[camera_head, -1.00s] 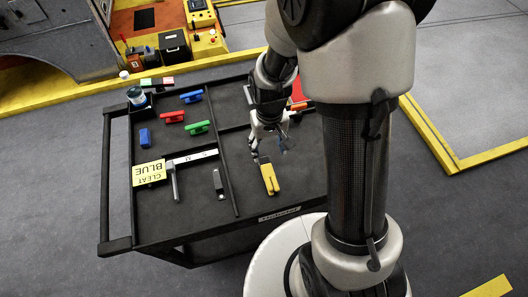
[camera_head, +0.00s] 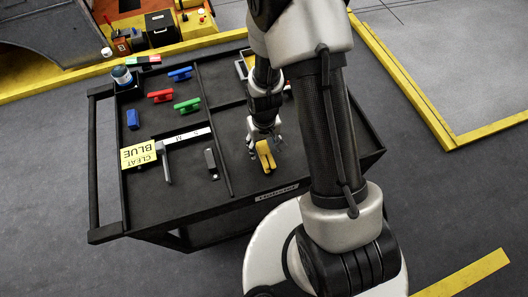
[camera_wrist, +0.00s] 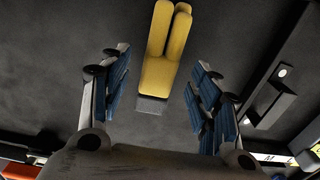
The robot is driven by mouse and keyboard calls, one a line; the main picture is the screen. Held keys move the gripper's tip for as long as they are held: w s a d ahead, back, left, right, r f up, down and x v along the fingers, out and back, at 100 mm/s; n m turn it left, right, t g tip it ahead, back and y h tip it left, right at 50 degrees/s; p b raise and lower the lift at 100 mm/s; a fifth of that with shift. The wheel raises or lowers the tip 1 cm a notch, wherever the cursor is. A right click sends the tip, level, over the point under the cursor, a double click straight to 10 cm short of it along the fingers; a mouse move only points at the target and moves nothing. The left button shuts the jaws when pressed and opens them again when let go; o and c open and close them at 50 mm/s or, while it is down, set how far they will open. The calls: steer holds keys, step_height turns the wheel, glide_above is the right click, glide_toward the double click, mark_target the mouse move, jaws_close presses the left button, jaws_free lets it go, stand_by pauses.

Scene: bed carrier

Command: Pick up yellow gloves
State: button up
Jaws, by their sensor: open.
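The yellow gloves (camera_head: 265,155) lie on the black cart top (camera_head: 290,170), in its right-hand section near the front edge. My gripper (camera_head: 262,140) is just above and behind the gloves in the head view. In the wrist view my gripper (camera_wrist: 158,85) is open, with one blue-padded finger on each side of the gloves' grey end. The gloves lie between and beyond the fingertips. I cannot tell whether either finger touches them.
A divider (camera_head: 217,150) runs left of the gloves. The cart top right of the gloves looks clear.

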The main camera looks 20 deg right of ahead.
step_height(320, 180, down, 3)
steer(key=shift+r+b, duration=0.1)
steer(key=shift+b, duration=0.2)
steer(key=shift+r, duration=0.1)
steer(key=shift+c, duration=0.2)
steer(key=c, duration=1.1)
